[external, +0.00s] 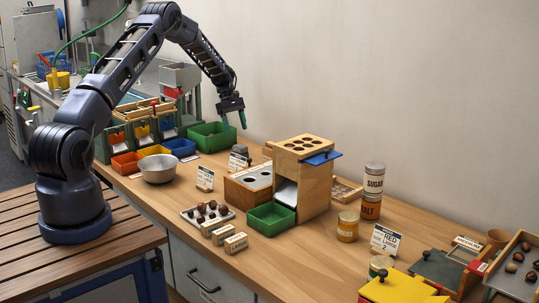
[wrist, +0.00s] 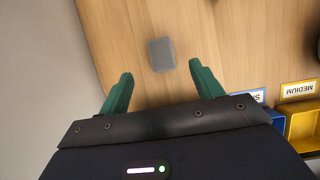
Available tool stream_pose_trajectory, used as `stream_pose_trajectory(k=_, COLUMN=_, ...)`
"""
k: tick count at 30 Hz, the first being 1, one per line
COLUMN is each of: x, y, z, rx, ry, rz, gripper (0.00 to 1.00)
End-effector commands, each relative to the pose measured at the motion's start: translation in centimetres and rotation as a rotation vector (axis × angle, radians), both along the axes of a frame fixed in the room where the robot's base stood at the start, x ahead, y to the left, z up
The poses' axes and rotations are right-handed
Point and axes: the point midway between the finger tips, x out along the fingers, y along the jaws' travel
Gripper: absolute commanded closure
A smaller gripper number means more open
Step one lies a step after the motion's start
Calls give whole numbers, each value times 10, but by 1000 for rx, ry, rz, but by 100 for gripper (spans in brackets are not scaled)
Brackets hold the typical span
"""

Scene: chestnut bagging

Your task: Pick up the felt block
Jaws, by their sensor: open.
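The felt block appears to be the small grey block (wrist: 161,55) lying flat on the wooden table in the wrist view. A dark grey thing behind a small card (external: 240,149) in the external view may be the same block; I cannot tell. My gripper (wrist: 160,70) is open and empty, with its two green fingers apart. In the wrist view the block shows between and just beyond the fingertips, with clear gaps on both sides. In the external view my gripper (external: 234,121) hangs fingers down above the table, near the wall.
A green bin (external: 212,136) stands left of my gripper. A wooden stand with round holes (external: 303,146) is to the right. A yellow bin labelled MEDIUM (wrist: 300,123) lies at the wrist view's right. Wood around the block is clear.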

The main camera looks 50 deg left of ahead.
Motion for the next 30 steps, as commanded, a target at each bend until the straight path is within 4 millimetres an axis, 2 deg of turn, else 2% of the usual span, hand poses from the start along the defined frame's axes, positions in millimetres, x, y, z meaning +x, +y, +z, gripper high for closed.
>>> stream_pose_trajectory(k=5, x=0, y=-5, z=-13, rx=-2, ry=2, rz=1, gripper=35)
stream_pose_trajectory(k=12, x=0, y=-18, z=-44, rx=-1, ry=2, rz=1, gripper=35)
stream_pose_trajectory(k=20, x=-1, y=-24, z=-59, rx=-1, ry=1, rz=1, gripper=35)
stream_pose_trajectory(k=30, x=-2, y=-40, z=-98, rx=-1, ry=1, rz=1, gripper=35)
